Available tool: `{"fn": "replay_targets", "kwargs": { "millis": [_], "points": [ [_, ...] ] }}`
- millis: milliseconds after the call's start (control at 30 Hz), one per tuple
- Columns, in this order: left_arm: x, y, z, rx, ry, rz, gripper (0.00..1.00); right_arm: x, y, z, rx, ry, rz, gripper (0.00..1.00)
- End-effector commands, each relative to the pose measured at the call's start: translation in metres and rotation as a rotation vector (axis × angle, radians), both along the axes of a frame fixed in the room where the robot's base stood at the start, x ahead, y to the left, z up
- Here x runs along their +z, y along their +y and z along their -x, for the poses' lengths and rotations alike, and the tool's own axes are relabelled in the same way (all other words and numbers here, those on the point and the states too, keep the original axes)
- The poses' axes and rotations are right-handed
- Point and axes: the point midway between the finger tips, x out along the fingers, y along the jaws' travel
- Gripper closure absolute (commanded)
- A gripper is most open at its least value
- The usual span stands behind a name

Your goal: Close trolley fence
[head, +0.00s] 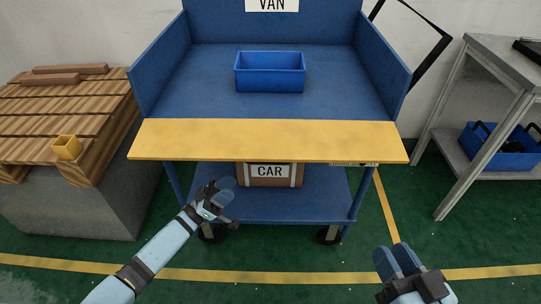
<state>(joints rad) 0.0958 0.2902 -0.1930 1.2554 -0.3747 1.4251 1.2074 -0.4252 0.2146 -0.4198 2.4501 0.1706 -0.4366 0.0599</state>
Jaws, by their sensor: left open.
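The blue trolley (190,95) stands in the middle of the head view. Its yellow fence panel (268,140) runs along the front of the upper deck. The panel is folded outward toward me and does not stand up like the blue side walls. My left gripper (229,200) is open and empty, below the panel's front edge and in front of the lower shelf. My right gripper (399,262) is at the lower right, apart from the trolley, with nothing seen in it. Its fingers look close together, but their gap is unclear.
A blue bin (270,74) sits on the upper deck. A box marked CAR (270,175) is on the lower shelf (290,208). A wooden-topped stand (65,110) is at the left, a grey rack (490,75) at the right. The green floor in front is clear.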

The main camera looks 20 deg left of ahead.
Motion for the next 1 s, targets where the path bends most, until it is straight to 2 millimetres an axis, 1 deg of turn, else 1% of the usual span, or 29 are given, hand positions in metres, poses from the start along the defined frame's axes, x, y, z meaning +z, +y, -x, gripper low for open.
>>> {"fn": "replay_targets", "kwargs": {
  "millis": [133,267,500,700,800,1000],
  "points": [
    [0.004,-0.004,-0.002,-0.008,-0.004,0.002,0.60,-0.001,0.000,0.000,0.002,0.002,0.000,0.71],
    [0.017,-0.017,-0.007,-0.008,-0.005,0.004,0.60,-0.004,0.000,0.000,0.005,0.008,0.004,0.71],
    [0.053,-0.051,-0.021,-0.007,-0.006,0.003,0.60,-0.016,0.001,0.001,0.015,0.035,0.021,0.71],
    [0.079,-0.075,-0.031,-0.005,-0.006,0.004,0.60,-0.024,0.002,0.001,0.025,0.060,0.035,0.71],
    [0.087,-0.083,-0.035,-0.005,-0.003,0.002,0.60,-0.028,0.002,0.001,0.028,0.068,0.041,0.71],
    [0.096,-0.090,-0.038,-0.005,-0.002,0.001,0.60,-0.029,0.002,0.000,0.032,0.075,0.047,0.71]
  ]
}}
